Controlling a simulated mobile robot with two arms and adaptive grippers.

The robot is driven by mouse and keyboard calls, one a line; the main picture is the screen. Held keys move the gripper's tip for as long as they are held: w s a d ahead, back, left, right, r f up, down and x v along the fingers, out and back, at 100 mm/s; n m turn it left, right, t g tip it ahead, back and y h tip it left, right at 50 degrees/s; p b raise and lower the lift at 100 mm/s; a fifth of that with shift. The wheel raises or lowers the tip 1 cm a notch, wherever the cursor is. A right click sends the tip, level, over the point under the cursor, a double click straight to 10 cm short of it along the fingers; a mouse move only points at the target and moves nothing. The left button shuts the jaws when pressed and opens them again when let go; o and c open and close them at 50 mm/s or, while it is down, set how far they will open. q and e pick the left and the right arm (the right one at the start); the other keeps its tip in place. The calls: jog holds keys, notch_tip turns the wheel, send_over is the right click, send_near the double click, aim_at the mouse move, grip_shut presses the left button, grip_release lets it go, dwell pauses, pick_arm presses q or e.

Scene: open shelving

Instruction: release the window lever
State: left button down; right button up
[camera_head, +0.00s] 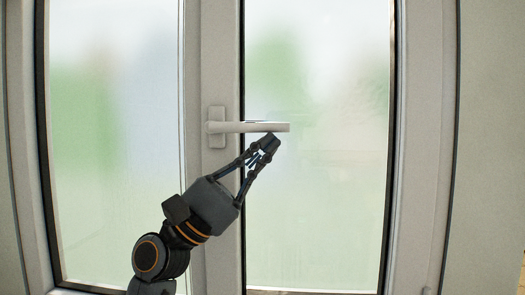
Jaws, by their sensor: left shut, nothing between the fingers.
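The window lever (248,127) is a light grey handle that points level to the right from its upright mounting plate (217,127) on the window's middle frame post. My left gripper (266,149) comes up from the lower left, its fingertips just below the lever near its free end. Its fingers are shut with nothing between them. I cannot tell whether the fingertips touch the lever. The right gripper is not in view.
The window (318,210) has two frosted panes with green blurs behind them, set in light grey frames. The left pane (112,170) and the right pane lie either side of the post. A plain wall (495,140) stands at the right. Space before the panes looks clear.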

pick_arm(q)
jog(key=v, duration=1.2)
